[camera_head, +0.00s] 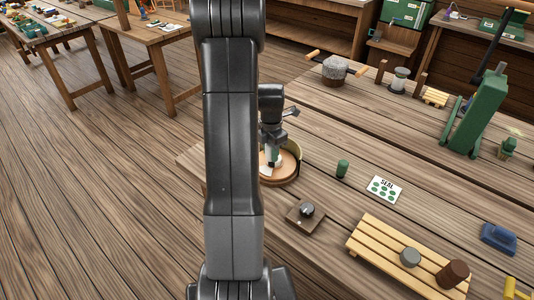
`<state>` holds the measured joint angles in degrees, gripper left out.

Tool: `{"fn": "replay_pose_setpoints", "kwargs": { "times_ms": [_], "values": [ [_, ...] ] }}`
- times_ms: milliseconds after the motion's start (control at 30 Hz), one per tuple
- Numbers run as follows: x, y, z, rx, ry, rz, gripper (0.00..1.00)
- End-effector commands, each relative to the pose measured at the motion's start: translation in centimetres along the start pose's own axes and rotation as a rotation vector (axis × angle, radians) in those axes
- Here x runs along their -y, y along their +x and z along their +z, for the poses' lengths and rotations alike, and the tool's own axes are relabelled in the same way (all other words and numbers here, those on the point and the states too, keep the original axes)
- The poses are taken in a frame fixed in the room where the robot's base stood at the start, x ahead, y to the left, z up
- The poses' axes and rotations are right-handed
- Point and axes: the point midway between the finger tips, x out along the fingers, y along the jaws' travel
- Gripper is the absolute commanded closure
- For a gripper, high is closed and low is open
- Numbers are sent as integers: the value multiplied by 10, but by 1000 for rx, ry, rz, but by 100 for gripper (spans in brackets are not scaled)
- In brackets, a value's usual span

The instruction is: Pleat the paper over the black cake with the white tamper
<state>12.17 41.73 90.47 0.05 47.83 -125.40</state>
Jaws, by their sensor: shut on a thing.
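My gripper (272,137) points down over a round orange-brown tray (291,172) near the table's left edge. A bit of white paper (264,171) shows under the tamper, at the left of the tray. I cannot tell whether the tamper touches the paper. My arm covers the left part of the tray. The black cake cannot be made out; it may be under the paper or behind my arm.
A slatted rack (375,247) holds a grey disc and a brown cylinder. A green press (480,115) stands farther right.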

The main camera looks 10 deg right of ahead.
Motion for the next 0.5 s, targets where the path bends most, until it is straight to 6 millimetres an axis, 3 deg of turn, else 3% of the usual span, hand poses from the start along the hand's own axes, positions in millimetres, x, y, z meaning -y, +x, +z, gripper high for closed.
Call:
{"fn": "replay_pose_setpoints", "kwargs": {
  "times_ms": [500],
  "values": [
    [-1, 1, 6, 0, 0, 0, 95]
  ]
}}
